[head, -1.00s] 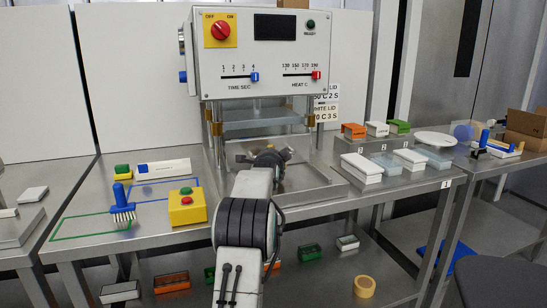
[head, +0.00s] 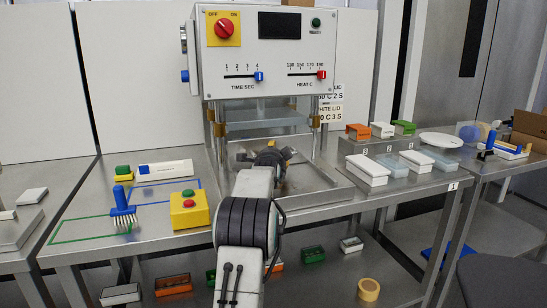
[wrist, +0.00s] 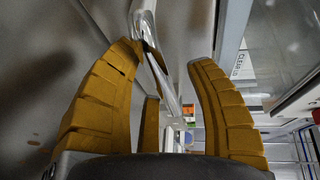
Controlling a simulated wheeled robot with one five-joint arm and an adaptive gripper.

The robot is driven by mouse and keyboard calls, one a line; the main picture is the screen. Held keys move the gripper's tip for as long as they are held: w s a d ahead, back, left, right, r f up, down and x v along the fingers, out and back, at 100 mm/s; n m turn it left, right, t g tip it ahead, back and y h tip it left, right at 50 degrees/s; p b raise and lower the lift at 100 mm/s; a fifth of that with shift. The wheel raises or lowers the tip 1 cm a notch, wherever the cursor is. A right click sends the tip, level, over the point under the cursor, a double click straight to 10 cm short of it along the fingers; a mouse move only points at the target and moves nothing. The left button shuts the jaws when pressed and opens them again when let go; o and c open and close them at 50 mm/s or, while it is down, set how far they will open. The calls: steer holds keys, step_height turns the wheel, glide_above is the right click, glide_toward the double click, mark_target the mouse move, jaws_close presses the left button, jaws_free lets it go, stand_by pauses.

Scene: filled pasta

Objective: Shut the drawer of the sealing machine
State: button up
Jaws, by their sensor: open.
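The sealing machine (head: 262,52) stands on the steel table, with a white control box on metal posts. Its metal drawer (head: 325,188) shows low under the box, sticking out toward me, partly hidden behind my arm. My gripper (head: 287,154) is over the drawer area, in front of the posts. In the wrist view my gripper (wrist: 166,62) has its yellow fingers spread apart. A shiny metal bar (wrist: 155,65), which looks like the drawer's handle, runs between the fingers; I cannot tell whether they touch it.
A yellow button box (head: 188,211) and a blue brush (head: 122,207) stand left of my arm. White-lidded boxes (head: 367,171) stand right of the machine. A lower shelf holds several small trays and a tape roll (head: 369,289).

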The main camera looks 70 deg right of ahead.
steer(key=shift+s, duration=0.1)
steer(key=shift+v, duration=6)
